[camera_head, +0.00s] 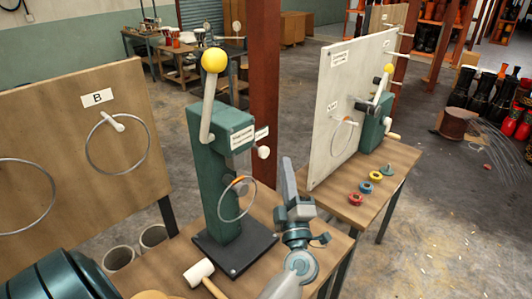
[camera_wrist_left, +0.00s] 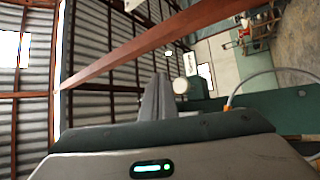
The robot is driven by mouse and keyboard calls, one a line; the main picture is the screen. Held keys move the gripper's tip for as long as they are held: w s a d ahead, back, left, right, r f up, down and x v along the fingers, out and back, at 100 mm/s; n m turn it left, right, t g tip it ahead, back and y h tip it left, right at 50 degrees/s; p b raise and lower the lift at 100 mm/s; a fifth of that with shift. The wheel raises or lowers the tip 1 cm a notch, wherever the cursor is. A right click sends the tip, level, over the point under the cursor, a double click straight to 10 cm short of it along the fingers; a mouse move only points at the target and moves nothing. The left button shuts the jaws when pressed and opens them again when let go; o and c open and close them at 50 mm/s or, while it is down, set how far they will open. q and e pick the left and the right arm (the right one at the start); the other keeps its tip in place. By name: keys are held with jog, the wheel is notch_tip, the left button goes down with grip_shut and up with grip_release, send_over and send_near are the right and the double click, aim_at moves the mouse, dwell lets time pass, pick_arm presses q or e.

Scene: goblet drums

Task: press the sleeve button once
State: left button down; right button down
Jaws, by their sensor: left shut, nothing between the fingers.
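A green press-like machine (camera_head: 230,170) stands on a dark base plate on the near table. It has a lever with a yellow ball (camera_head: 214,60) and a metal ring (camera_head: 237,200) on its front. A round white button (camera_head: 263,152) sticks out on its right side below a small white label (camera_head: 261,134), whose text is too small to read. My left gripper (camera_head: 287,165) is shut and empty, fingers pointing up, just right of the button and apparently apart from it. In the left wrist view the button (camera_wrist_left: 180,86) appears just right of the fingers (camera_wrist_left: 157,92). My right gripper is out of view.
A white-headed mallet (camera_head: 199,272) lies at the table's front. A wooden board marked B (camera_head: 100,130) with rings stands at left. A second table (camera_head: 375,175) at right holds a white panel (camera_head: 345,110), another green machine (camera_head: 371,130) and several coloured rings. A red-brown post (camera_head: 264,70) rises behind.

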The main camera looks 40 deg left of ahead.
pick_arm(q)
jog(key=shift+d, duration=0.8)
jog(key=shift+s, duration=0.1)
dwell(0.3)
